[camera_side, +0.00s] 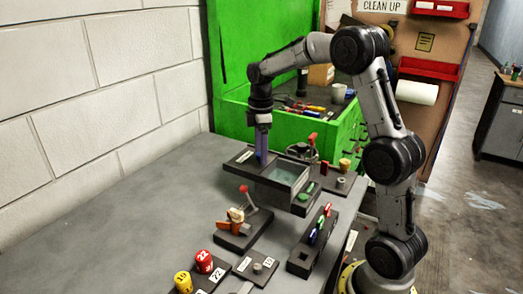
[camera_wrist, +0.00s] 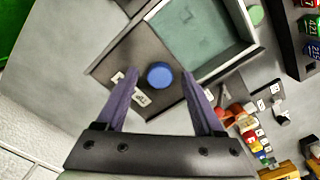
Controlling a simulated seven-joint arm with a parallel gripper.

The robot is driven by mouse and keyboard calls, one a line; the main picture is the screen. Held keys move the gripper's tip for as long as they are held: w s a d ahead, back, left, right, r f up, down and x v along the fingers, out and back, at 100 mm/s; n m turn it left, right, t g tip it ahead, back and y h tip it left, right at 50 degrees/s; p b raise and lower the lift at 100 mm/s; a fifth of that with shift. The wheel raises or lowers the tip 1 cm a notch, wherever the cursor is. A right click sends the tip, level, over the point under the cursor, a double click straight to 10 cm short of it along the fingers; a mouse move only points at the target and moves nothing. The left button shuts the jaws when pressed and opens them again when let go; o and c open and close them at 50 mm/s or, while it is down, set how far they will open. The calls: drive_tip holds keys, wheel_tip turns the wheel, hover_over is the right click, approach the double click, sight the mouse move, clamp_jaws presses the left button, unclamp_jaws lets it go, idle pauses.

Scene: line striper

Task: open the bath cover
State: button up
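The bath (camera_side: 284,181) is a dark box with a pale teal inside, and much of its top is uncovered. Its dark flat cover (camera_side: 240,155) lies to the left of the opening. In the wrist view the cover (camera_wrist: 143,50) has a round blue knob (camera_wrist: 159,75) and small white labels, and the teal bath floor (camera_wrist: 200,35) shows beside it. My gripper (camera_side: 261,160) points down over the cover. In the wrist view its purple fingers (camera_wrist: 160,78) stand apart on either side of the knob, with gaps to it. The fingers hide the knob in the side view.
A lever fixture (camera_side: 238,228), red and yellow numbered cylinders (camera_side: 204,262) and a dark rack of coloured pieces (camera_side: 314,240) stand in front. A green tool cabinet (camera_side: 250,60) is behind. The grey table's left side (camera_side: 130,220) is clear.

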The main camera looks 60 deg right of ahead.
wheel_tip(320, 180, up, 14)
idle(0.7)
drive_tip(key=shift+f, duration=0.15)
